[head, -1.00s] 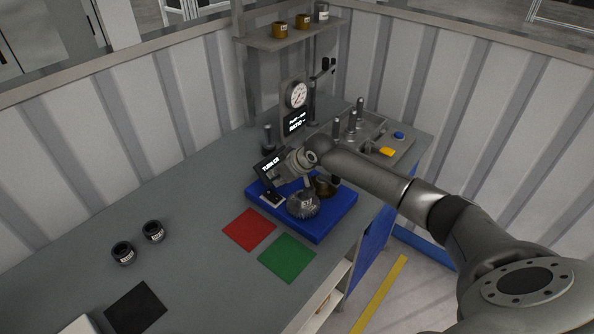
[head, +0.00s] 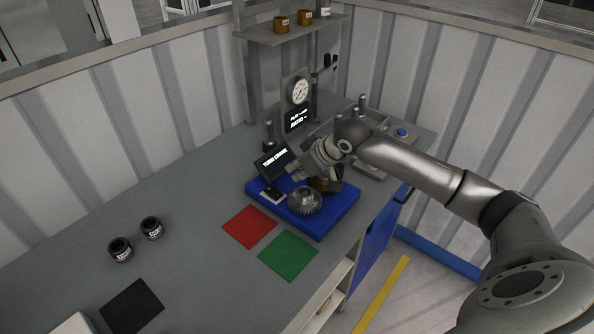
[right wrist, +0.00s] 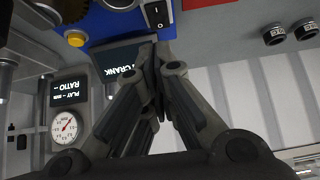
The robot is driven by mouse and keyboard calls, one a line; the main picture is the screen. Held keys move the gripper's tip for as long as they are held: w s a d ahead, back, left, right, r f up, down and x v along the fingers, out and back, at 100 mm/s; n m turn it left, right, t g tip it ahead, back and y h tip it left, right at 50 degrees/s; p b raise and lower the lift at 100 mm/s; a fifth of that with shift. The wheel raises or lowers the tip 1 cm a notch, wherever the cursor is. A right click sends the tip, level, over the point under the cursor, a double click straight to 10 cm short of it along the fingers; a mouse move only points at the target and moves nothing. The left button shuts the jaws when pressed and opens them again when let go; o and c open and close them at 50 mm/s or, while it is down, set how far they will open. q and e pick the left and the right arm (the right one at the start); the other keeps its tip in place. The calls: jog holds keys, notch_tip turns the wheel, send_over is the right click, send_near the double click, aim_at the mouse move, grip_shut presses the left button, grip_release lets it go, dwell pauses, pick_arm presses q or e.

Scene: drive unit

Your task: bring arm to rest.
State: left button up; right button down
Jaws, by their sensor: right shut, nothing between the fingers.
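My right arm reaches in from the right of the head view, and its gripper (head: 302,174) hangs over the back of the blue base (head: 335,217). In the right wrist view the gripper fingers (right wrist: 157,60) meet at their tips, shut and empty. A grey toothed gear (head: 304,201) sits on the blue base in front of the gripper. A brown gear part (head: 325,184) beside it is partly hidden by my gripper. A small screen (head: 275,161) reading "TURN CRANK" stands just left of the gripper. My left gripper is not in view.
Red (head: 249,226) and green (head: 287,255) mats lie in front of the base. Two dark jars (head: 121,249) and a black mat (head: 132,306) are at the left. A dial gauge (head: 300,92) and a tray with posts (head: 372,115) stand behind.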

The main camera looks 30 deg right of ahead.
jog(key=s+a+f, duration=0.3)
jog(key=s+a, duration=0.1)
jog(key=s+a+f+n+g, duration=0.1)
jog(key=s+a+f, duration=0.3)
jog(key=s+a, duration=0.1)
jog(key=s+a+f+n+g, duration=0.1)
jog(key=s+a+f, duration=0.3)
jog(key=a, duration=0.1)
jog(key=shift+s+y, duration=0.3)
jog(key=shift+m+h, duration=0.4)
jog(key=shift+m, duration=0.2)
jog(key=s, duration=0.3)
jog(key=s+a+f, duration=0.1)
jog(key=s, duration=0.1)
jog(key=s+a+f, duration=0.1)
jog(key=s, duration=0.2)
jog(key=shift+s, duration=0.3)
jog(key=s+d+m+g+h, duration=0.2)
jog(key=s+d, duration=0.1)
jog(key=s, duration=0.7)
notch_tip(320, 180, down, 31)
jog(key=s+g+b, duration=0.1)
jog(key=s+b, duration=0.2)
jog(key=b, duration=0.1)
jog(key=s+d+f+g+b, duration=0.1)
jog(key=s+d+f+b, duration=0.1)
jog(key=s+f, duration=1.4)
jog(key=shift+d+f, duration=0.7)
jog(key=shift+f, duration=0.2)
